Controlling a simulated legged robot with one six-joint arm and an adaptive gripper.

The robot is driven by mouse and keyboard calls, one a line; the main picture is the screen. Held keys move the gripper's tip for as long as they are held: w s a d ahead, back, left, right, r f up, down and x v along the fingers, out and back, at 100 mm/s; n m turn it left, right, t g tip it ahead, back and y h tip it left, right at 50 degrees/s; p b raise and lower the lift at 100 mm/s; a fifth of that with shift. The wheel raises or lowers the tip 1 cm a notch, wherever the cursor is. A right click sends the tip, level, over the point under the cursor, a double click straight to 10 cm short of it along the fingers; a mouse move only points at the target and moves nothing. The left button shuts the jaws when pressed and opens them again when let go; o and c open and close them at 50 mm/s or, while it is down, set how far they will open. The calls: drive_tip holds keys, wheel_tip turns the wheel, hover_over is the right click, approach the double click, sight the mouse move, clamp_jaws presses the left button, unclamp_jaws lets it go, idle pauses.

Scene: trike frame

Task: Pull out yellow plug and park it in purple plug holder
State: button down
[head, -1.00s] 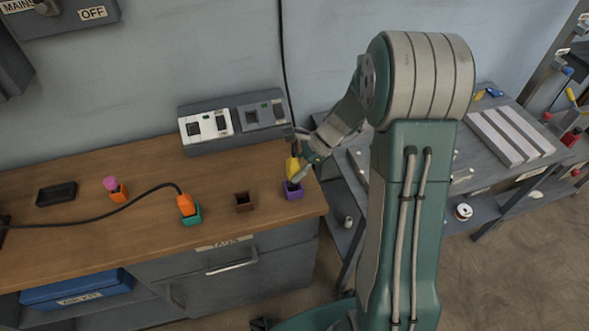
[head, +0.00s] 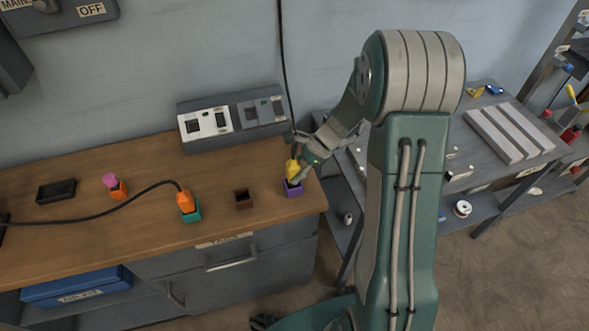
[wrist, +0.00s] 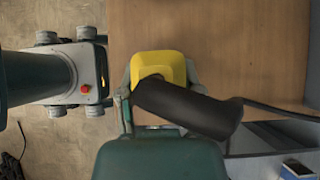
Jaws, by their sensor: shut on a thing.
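The yellow plug (head: 292,171) is upright at the right end of the wooden workbench, with its black cable rising behind it. My gripper (head: 298,172) is shut on it from the right. The purple plug holder (head: 293,189) is directly under the plug, and the plug's lower end meets its top. I cannot tell how deep it sits. In the wrist view the yellow plug (wrist: 158,64) is between my gripper's fingers (wrist: 160,80), with its dark cable end toward the camera. The purple holder is hidden there.
A brown empty holder (head: 244,199) stands left of the purple one. An orange plug (head: 186,202) sits in a teal holder (head: 191,213), its cable running left. A grey socket panel (head: 232,117) is behind.

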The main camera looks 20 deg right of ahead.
drive_tip(key=shift+f, duration=1)
drive_tip(key=shift+c, duration=0.9)
unclamp_jaws()
drive_tip(key=v, duration=1.2)
